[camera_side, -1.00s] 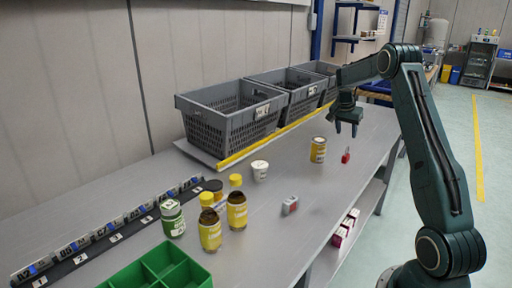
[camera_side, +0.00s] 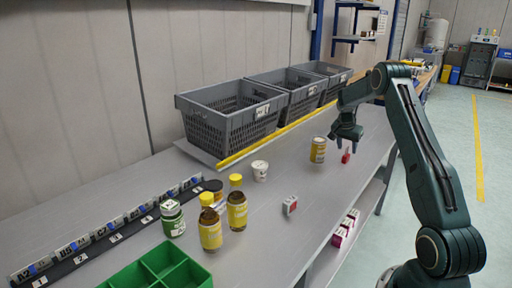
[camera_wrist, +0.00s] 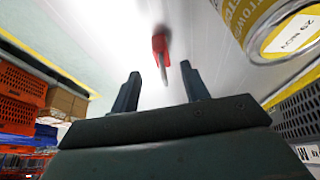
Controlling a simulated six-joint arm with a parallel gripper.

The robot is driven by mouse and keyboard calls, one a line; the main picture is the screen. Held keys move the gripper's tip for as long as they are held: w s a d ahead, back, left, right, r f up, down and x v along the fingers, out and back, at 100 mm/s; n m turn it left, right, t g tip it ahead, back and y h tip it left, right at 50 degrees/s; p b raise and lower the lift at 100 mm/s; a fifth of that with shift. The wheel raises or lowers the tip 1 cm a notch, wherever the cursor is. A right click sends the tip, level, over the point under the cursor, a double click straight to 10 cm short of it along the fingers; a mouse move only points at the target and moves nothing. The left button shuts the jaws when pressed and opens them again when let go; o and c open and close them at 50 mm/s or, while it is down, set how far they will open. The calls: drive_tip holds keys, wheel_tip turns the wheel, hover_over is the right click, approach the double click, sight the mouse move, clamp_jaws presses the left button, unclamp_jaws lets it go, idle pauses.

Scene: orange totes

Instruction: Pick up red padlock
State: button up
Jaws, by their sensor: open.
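The red padlock (camera_side: 346,157) lies on the grey bench beside a yellow can, near the bench's right edge. In the wrist view the padlock's red body (camera_wrist: 160,42) and grey shackle (camera_wrist: 164,72) show ahead of my fingertips, roughly centred between them. My gripper (camera_side: 344,145) is just above the padlock in the side view, fingers pointing down. In the wrist view my gripper (camera_wrist: 160,84) has its two dark fingers apart with nothing between them. Whether either finger touches the padlock is hard to tell.
The yellow can (camera_side: 318,149) stands close left of the padlock; it looms at the wrist view's upper right (camera_wrist: 270,25). Grey crates (camera_side: 232,112) line the back. A white cup (camera_side: 260,170), small red-and-white box (camera_side: 290,206), bottles (camera_side: 237,208) and green tray (camera_side: 150,270) stand nearer.

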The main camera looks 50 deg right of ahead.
sight(346, 155)
drive_tip(key=shift+d+f, duration=0.15)
drive_tip(key=shift+f, duration=0.15)
drive_tip(key=shift+x, duration=2.5)
drive_tip(key=shift+w, duration=0.2)
clamp_jaws()
